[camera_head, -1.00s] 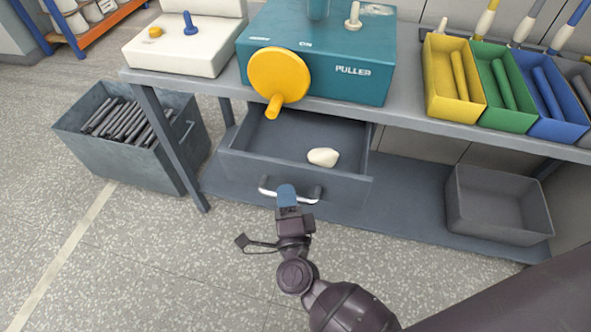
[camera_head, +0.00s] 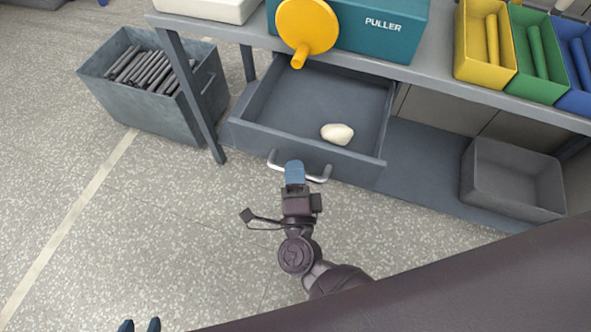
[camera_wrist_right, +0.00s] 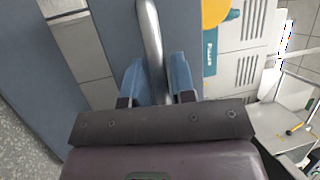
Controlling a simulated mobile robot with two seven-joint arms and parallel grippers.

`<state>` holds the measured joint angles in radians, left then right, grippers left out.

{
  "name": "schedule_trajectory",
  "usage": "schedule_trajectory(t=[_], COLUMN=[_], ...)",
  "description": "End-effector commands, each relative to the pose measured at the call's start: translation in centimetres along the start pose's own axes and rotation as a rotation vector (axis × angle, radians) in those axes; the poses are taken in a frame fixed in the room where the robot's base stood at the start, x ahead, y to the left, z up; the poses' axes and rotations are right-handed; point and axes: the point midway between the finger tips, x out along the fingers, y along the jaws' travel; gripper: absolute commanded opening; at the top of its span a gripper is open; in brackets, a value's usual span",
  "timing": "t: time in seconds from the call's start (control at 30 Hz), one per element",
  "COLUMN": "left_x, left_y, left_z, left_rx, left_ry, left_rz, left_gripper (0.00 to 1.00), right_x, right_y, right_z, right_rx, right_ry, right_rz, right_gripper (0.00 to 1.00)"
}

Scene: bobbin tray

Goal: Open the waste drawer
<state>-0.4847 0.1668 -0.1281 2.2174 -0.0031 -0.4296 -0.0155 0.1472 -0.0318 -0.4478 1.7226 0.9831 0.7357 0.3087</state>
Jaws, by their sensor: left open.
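The waste drawer (camera_head: 262,128) is a grey drawer under the bench, pulled out, with its inside visible from above. A pale rounded lump (camera_head: 337,134) lies in it. Its curved metal handle (camera_head: 318,178) is on the front face.
A grey bin (camera_head: 133,111) of dark rods stands left of the drawer, beside a bench leg (camera_head: 192,96). An empty grey box (camera_head: 513,181) sits on the lower shelf at right. The teal puller (camera_head: 376,35) with its yellow wheel (camera_head: 307,26) is above. Floor in front is clear.

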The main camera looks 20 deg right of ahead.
Motion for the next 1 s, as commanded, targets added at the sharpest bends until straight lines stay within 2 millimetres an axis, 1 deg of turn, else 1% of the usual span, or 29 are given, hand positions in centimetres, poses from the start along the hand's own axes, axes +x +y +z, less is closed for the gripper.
schedule_trajectory(t=[0.03, 0.07, 0.1, 0.33, 0.47, 0.57, 0.8, 1.0], left_x=[0.0, 0.0, 0.0, 0.0, 0.0, 0.0, 0.1, 0.0], left_y=[0.0, 0.0, 0.0, 0.0, 0.0, 0.0, 0.0, 0.0], left_z=[-0.1, -0.1, -0.1, -0.1, -0.1, -0.1, 0.2, 0.1], left_rx=[0.0, 0.0, 0.0, 0.0, 0.0, -0.001, -0.004, -0.006], left_ry=[0.002, 0.002, 0.003, 0.003, 0.003, 0.001, -0.004, -0.005], left_rz=[0.0, 0.0, 0.0, 0.0, 0.0, 0.0, 0.0, -0.001], left_gripper=[0.43, 0.43, 0.43, 0.43, 0.43, 0.43, 0.43, 0.43], right_x=[0.0, 0.0, 0.0, 0.0, -0.6, -1.8, -6.2, -9.2], right_y=[0.0, 0.0, 0.0, 0.0, 0.0, 0.1, 0.0, 0.0], right_z=[0.0, 0.0, 0.0, 0.0, 0.0, 0.0, 0.0, 0.0], right_rx=[0.0, 0.0, 0.0, 0.0, 0.0, 0.0, -0.001, -0.002], right_ry=[0.0, 0.0, 0.0, 0.0, -0.001, -0.001, -0.001, 0.0], right_rz=[0.0, 0.0, 0.0, 0.0, 0.001, 0.003, 0.003, 0.001], right_gripper=[0.32, 0.36, 0.39, 0.39, 0.39, 0.39, 0.39, 0.39])
